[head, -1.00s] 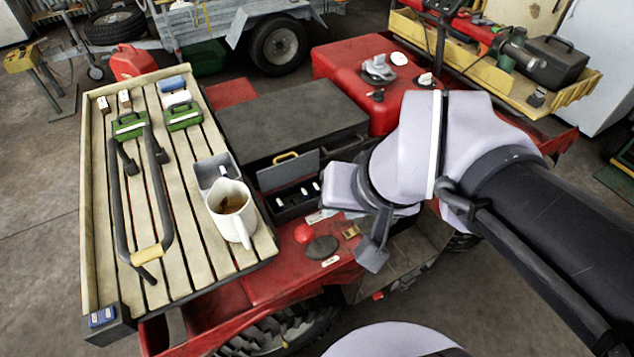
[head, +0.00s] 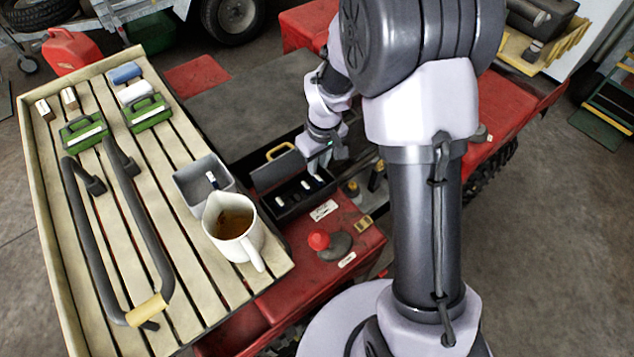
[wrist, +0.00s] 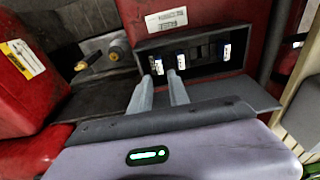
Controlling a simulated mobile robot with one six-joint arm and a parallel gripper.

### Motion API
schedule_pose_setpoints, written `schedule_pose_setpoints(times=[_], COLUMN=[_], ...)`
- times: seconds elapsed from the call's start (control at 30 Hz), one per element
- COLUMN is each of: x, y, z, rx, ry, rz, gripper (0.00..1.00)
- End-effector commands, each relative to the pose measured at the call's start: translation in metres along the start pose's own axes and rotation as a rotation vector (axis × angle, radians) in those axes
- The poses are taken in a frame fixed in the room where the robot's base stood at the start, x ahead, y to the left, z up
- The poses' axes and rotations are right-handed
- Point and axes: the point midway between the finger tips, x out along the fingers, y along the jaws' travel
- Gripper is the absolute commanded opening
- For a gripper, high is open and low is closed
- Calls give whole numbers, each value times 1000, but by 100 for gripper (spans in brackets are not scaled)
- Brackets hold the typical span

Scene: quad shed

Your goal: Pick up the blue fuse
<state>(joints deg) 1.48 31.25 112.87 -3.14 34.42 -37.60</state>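The open black fuse box (head: 283,213) stands on the red body and holds a few small fuses with white labels. In the wrist view I see a fuse at left (wrist: 158,65), one in the middle (wrist: 182,61) and one at right (wrist: 222,50); their edges look bluish, but I cannot tell which is the blue fuse. Another small white and dark blue piece (head: 212,180) leans in the grey bin (head: 190,192). My gripper (wrist: 159,76) is open and empty, its fingertips just short of the left and middle fuses. In the head view my gripper is partly hidden at the box.
The box's raised lid (head: 272,172) with a yellow handle is close to my gripper. A jug of brown liquid (head: 232,225) stands on the slatted rack (head: 85,335) beside the bin. A red knob (head: 318,239) stands in front of the box.

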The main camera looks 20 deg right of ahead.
Motion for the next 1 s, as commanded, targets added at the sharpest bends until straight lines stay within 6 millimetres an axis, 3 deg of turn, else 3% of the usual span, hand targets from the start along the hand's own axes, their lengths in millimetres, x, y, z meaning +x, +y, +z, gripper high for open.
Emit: schedule_pose_setpoints(times=[0.33,0.53,0.63,1.0], x=[55,52,52,49], y=[0,0,0,0], z=[8,7,7,7], rx=[0,0,0,0], ry=[-1,1,1,1], rz=[0,0,0,0], gripper=[22,20,0,0])
